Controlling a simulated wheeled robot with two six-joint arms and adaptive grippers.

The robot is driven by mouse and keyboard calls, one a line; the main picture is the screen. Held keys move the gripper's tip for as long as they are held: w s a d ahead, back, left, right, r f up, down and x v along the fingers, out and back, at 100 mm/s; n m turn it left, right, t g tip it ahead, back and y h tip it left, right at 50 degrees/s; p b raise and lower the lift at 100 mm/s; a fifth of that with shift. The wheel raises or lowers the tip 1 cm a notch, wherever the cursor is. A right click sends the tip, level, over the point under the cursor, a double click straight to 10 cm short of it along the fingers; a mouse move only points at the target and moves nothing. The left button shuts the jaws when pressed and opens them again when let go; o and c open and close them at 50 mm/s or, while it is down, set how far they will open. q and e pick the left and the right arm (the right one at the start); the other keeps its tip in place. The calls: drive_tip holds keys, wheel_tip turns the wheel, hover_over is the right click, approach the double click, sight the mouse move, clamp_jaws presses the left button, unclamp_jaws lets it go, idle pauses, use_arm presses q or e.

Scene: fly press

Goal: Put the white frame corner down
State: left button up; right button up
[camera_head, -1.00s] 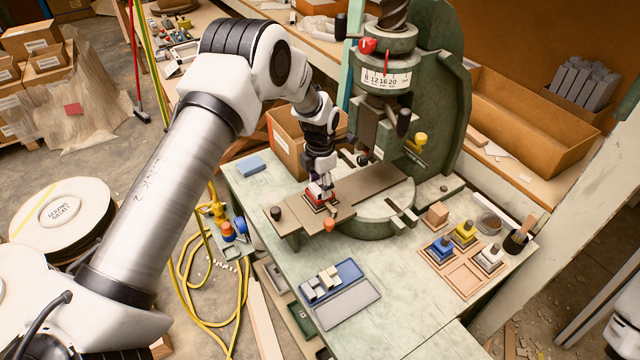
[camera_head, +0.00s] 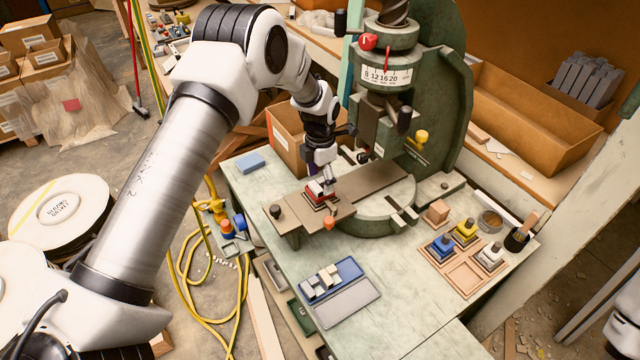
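My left gripper (camera_head: 322,180) is just above the red die block (camera_head: 317,190) on the press's sliding plate. Its fingers look spread apart, with no part visibly gripped. A small pale patch shows at the red block below the fingers. It may be a white frame corner, but it is too small to tell. Several whitish corner-like pieces (camera_head: 321,281) lie on the blue tray (camera_head: 348,269) at the front of the bench. My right gripper is not in view.
The green fly press (camera_head: 440,110) stands behind the plate (camera_head: 365,184). A wooden holder (camera_head: 465,278) with blue, yellow and white-topped blocks is to the right. A grey tray (camera_head: 346,304) lies before the blue tray. The bench front (camera_head: 410,300) is clear.

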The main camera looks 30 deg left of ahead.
use_arm(q)
wheel_tip(320, 180, up, 11)
drive_tip(key=b, duration=0.3)
drive_tip(key=shift+s+f, duration=0.1)
drive_tip(key=shift+f, duration=0.05)
